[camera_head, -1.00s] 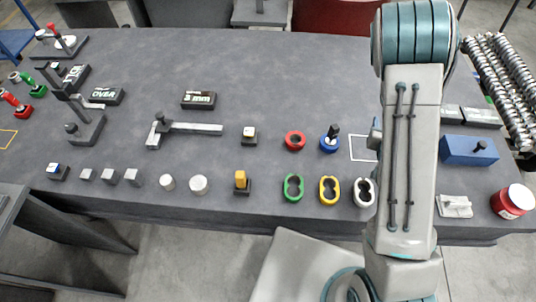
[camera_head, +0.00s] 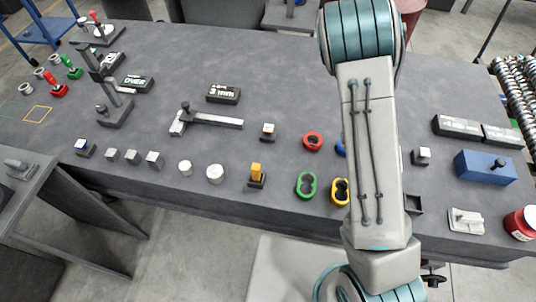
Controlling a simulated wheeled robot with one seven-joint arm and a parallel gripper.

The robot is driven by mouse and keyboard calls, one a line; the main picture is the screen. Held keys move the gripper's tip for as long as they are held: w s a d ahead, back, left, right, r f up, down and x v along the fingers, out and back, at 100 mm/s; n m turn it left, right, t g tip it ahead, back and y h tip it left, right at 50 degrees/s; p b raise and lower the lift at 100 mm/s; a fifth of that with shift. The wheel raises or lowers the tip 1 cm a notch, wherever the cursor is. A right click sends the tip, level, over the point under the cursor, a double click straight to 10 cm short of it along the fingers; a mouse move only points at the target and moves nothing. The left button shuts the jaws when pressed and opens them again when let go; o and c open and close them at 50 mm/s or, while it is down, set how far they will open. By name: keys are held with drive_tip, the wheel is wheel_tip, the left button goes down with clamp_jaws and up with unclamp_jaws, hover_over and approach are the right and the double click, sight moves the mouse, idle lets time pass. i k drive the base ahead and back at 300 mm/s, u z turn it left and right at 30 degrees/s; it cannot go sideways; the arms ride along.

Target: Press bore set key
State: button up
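Several small key-like blocks are on the grey table, and I cannot read which one is the bore set key. One with a pale cap on a dark base (camera_head: 268,131) stands right of the caliper-like tool (camera_head: 208,119). Another dark one with a white and blue top (camera_head: 85,148) is at the left front. A third pale-capped block (camera_head: 421,156) stands just right of my arm. My gripper is not in view; only my arm's links show.
Red ring (camera_head: 312,142), green double ring (camera_head: 306,185) and yellow double ring (camera_head: 340,193) lie left of my arm. A yellow block (camera_head: 256,174) stands near the front edge. A blue box (camera_head: 485,167) and red can (camera_head: 521,222) are at right. The table's middle is mostly clear.

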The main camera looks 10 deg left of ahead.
sight(424, 152)
drive_tip(key=u, duration=0.9)
drive_tip(key=k, duration=0.35)
